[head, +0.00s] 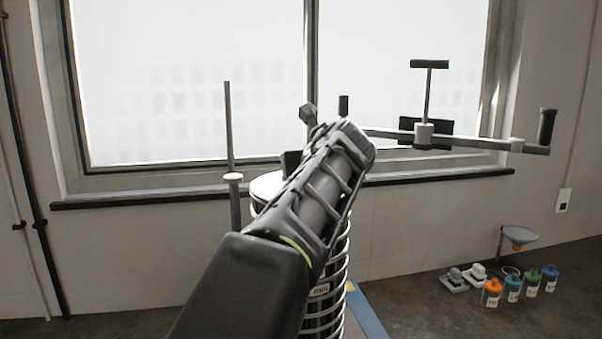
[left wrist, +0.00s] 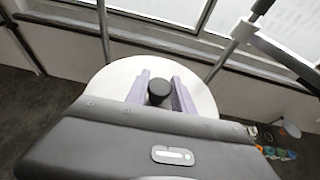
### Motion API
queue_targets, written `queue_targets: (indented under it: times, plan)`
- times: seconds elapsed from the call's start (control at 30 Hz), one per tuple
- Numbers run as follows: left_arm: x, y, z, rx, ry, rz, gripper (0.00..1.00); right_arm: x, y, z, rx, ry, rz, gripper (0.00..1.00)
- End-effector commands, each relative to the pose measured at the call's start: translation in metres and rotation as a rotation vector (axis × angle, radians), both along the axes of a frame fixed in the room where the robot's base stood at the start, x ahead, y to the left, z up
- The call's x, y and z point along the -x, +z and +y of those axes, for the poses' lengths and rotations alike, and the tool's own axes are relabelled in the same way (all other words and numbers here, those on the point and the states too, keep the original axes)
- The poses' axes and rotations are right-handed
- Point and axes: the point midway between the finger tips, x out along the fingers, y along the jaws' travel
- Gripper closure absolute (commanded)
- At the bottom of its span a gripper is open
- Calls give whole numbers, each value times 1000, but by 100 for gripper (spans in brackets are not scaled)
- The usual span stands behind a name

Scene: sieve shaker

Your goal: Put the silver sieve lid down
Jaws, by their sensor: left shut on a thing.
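The silver sieve lid (left wrist: 115,82) is a pale round disc with a black knob (left wrist: 159,91) in its middle. My left gripper (left wrist: 160,84) is shut on the knob, with one finger on each side. In the head view, the left edge of the lid (head: 268,187) shows beside my left arm, at the top of the sieve stack (head: 341,262). My arm hides most of the lid and the gripper. I cannot tell whether the lid touches the stack. My right gripper is in neither view.
An upright rod (head: 228,130) with a pale collar stands left of the stack. A clamp bar (head: 485,142) with a T-handle (head: 429,65) reaches out to the right. A window is behind.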

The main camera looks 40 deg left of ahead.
Motion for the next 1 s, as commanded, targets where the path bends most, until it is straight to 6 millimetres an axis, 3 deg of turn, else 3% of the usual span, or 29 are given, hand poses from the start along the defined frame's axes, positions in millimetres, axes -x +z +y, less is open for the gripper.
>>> queue_targets:
  times: [0.27, 0.3, 0.53, 0.9, 1.0]
  plan:
    - [0, -4, 0, -1, 0, -1, 100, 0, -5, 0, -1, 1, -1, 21]
    - [0, -2, 0, 0, 0, 0, 67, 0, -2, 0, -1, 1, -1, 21]
    - [0, -2, 0, 0, 0, 0, 49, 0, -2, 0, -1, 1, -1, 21]
    - [0, 3, 0, -1, 0, -1, 49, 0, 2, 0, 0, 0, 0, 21]
    - [5, 4, -10, -2, -4, -2, 49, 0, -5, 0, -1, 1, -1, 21]
